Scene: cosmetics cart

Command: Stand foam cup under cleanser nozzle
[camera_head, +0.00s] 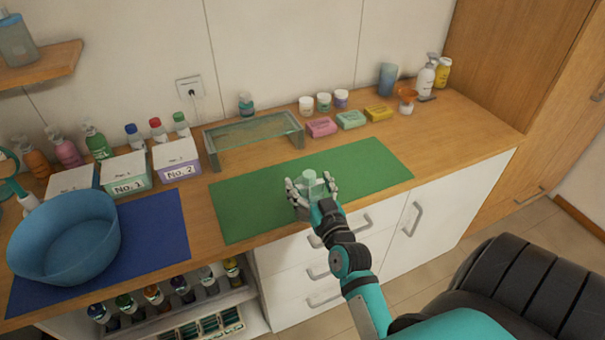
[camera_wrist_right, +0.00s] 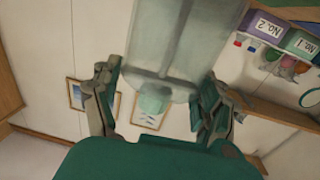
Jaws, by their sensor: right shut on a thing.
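My right gripper (camera_head: 313,192) is shut on a clear, pale cup-like thing (camera_head: 313,178), taken to be the foam cup, over the front part of the green mat (camera_head: 240,200). Whether it touches the mat cannot be told. The right wrist view shows the translucent thing (camera_wrist_right: 180,40) large between the two fingers (camera_wrist_right: 160,110). A white pump bottle (camera_head: 426,78) stands at the back right of the counter, well away from the gripper. It may be the cleanser, but its label is too small to read. My left gripper is not in view.
A clear low stand (camera_head: 298,125) is behind the mat. Soap bars (camera_head: 321,127), small jars, an orange-topped cup (camera_head: 407,95) and a blue tumbler (camera_head: 388,78) line the back. A blue bowl (camera_head: 66,250) and labelled boxes (camera_head: 178,165) stand left. The mat's right half is clear.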

